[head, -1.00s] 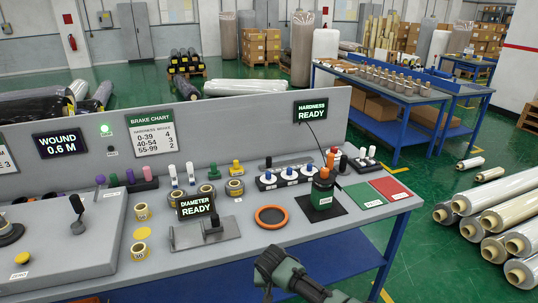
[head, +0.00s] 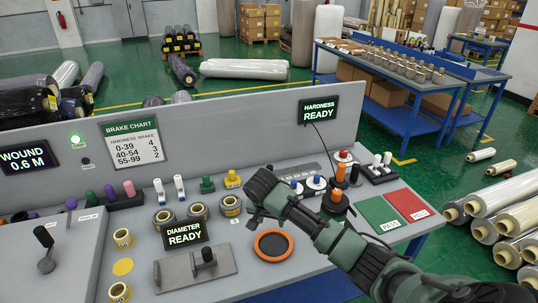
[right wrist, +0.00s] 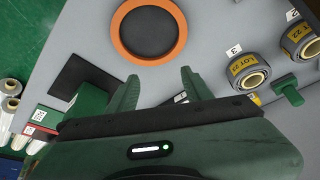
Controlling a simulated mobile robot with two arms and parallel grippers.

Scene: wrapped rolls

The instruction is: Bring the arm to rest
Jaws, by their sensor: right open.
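My right arm (head: 350,250) reaches in from the lower right over the grey workbench (head: 300,262). My right gripper (head: 256,212) is above the bench, just behind and left of the orange-rimmed round dish (head: 290,248). In the right wrist view, the gripper's two green fingers (right wrist: 160,88) are spread with nothing between them. The orange-rimmed dish also shows in that view (right wrist: 116,28), ahead of the fingers and apart from them. My left gripper is not in view.
Labelled rolls (head: 230,205), the diameter gauge (head: 208,257) and an orange-topped tester (head: 336,200) crowd the bench near the gripper. Green (head: 365,213) and red (head: 411,204) pads lie to the right. The upright panel (head: 230,140) edges the bench behind.

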